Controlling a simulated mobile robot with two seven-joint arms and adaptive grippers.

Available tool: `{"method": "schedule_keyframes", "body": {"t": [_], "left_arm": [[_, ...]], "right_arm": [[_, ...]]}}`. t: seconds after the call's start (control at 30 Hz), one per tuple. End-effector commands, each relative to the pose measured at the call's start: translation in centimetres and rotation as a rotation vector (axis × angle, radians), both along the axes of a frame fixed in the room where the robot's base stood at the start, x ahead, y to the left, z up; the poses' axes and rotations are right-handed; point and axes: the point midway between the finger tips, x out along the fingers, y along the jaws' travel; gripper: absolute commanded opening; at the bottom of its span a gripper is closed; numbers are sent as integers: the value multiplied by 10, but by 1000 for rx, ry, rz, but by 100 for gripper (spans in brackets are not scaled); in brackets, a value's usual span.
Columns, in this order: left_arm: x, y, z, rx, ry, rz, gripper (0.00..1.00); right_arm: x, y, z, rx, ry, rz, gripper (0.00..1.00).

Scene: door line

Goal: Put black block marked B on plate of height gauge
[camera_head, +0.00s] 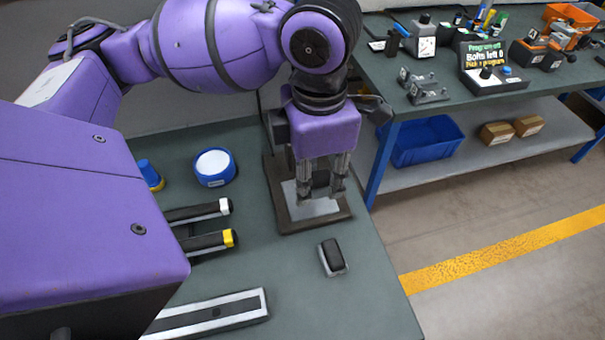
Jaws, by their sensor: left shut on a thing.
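The height gauge has a dark base (285,226) on the green bench, with a light grey plate (318,210) on it. Its upper part is mostly hidden behind my left arm. My left gripper (321,187) points down over the plate and is shut on a black block (320,179). The block appears just above the plate; I cannot tell whether it touches. No letter is readable on it. Another small black block (332,254) lies on the bench in front of the gauge, on a light piece. My right gripper is out of view.
A blue round container (214,167), a blue cone-shaped item (150,174) and two black-handled tools (205,241) lie left of the gauge. A metal rail (210,313) lies in front. A second bench (440,107) with devices stands at the back right.

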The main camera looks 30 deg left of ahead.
Motion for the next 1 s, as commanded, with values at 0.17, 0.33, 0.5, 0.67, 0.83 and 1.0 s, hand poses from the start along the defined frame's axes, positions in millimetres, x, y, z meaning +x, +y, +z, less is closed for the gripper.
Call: {"method": "schedule_keyframes", "body": {"t": [0.17,0.33,0.5,0.67,0.83,1.0], "left_arm": [[19,17,-34,1,7,4,0],[30,25,-49,1,2,1,0],[35,30,-57,1,3,2,0],[37,32,-82,1,6,1,0],[38,32,-90,1,-1,0,0],[38,32,-90,1,-1,0,0]], "right_arm": [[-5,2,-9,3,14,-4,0],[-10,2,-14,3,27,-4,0],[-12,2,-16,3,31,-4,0],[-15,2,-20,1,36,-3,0],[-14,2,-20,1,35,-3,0],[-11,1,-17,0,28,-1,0]]}}
